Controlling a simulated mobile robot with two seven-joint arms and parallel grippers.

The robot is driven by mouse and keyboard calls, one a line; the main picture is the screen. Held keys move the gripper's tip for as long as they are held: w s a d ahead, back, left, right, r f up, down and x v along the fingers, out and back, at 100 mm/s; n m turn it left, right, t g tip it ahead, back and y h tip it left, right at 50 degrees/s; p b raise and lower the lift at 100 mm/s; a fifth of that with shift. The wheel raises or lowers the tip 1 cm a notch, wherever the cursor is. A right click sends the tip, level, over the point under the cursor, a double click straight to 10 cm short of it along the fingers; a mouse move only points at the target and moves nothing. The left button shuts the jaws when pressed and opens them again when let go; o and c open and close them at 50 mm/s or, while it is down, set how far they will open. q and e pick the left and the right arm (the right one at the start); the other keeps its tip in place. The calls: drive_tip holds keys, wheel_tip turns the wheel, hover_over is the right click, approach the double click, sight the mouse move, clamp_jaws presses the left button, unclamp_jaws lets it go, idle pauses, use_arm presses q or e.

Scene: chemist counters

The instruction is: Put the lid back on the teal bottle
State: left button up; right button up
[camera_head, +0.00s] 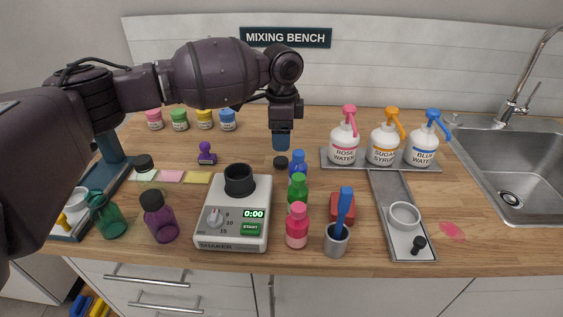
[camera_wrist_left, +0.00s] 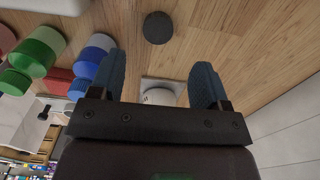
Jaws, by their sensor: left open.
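A round black lid (camera_head: 281,162) lies on the wood left of the blue-capped bottle. In the left wrist view it is a dark disc (camera_wrist_left: 158,28) beyond the fingertips. My left gripper (camera_head: 281,142) points down just above and behind this lid, its blue fingers apart (camera_wrist_left: 158,75). It does not touch the lid. My right gripper is out of view.
A purple bottle (camera_head: 160,222) with a black lid stands beside the shaker (camera_head: 232,215). Blue (camera_head: 297,165), green (camera_head: 298,190) and pink (camera_head: 297,228) bottles stand right of the shaker. A grey cup (camera_head: 337,240) and pump bottles (camera_head: 343,147) are farther right. Wood behind the lid is clear.

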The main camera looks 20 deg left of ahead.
use_arm(q)
drive_tip(key=shift+f, duration=0.95)
